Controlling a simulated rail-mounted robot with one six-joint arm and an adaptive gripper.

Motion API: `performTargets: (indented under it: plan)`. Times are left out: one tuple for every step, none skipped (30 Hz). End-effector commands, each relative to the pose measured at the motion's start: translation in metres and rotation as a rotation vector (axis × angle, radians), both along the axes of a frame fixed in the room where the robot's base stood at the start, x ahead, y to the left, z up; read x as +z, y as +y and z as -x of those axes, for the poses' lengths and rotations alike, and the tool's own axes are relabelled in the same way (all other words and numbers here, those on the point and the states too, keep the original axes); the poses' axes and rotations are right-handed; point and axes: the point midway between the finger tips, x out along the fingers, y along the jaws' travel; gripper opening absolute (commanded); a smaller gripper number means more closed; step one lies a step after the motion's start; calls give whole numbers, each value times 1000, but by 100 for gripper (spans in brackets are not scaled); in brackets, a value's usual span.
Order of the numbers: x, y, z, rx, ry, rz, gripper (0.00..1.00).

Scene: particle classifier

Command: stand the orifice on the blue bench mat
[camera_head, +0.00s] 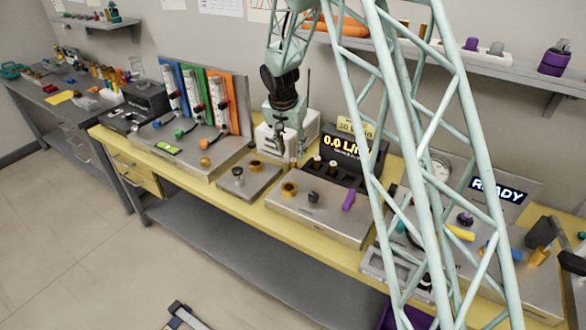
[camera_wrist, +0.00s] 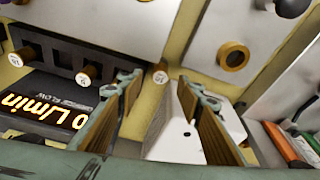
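Several small brass orifices with white number labels are in view. Two of them, one orifice (camera_wrist: 87,75) and another (camera_wrist: 22,55), sit in a dark slotted rack (camera_wrist: 60,62) in the wrist view; the rack also shows in the head view (camera_head: 345,176). A separate orifice (camera_wrist: 160,77) stands outside the rack, near the yellow bench top, and shows in the head view (camera_head: 293,163). My gripper (camera_wrist: 163,88) is open, with this orifice in line with the gap between its fingertips; contact is not visible. In the head view my gripper (camera_head: 290,143) is above the bench. I cannot make out a blue mat.
A flow display (camera_head: 347,146) and a white box (camera_head: 272,139) stand behind my gripper. A grey plate with a brass ring (camera_head: 290,190), a black knob and a purple piece lies in front. Flow tubes (camera_head: 195,98) are at the left. My lattice arm hides part of the right side.

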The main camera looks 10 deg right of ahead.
Motion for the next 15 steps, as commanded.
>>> performTargets:
  plan:
    - [-7,-1,-1,0,0,0,34]
    - [-9,-1,-2,0,0,0,34]
    - [-12,-2,-3,0,-1,1,34]
    - [-14,-2,-4,0,-1,1,34]
    - [-16,-3,-4,0,-1,1,34]
    - [-18,-3,-4,0,-1,1,34]
    - [-19,-3,-5,0,-1,1,34]
    - [-20,-3,-5,0,-1,1,34]
    - [-21,-3,-5,0,-1,1,34]
    - [-21,-3,-5,0,-1,1,34]
    - [-21,-3,-5,0,-1,1,34]
    - [-21,-3,-5,0,-1,1,34]
    - [-21,-4,-5,0,-1,1,34]
    - [-21,-3,-5,0,-1,1,34]
    - [-21,-3,-5,0,-1,1,34]
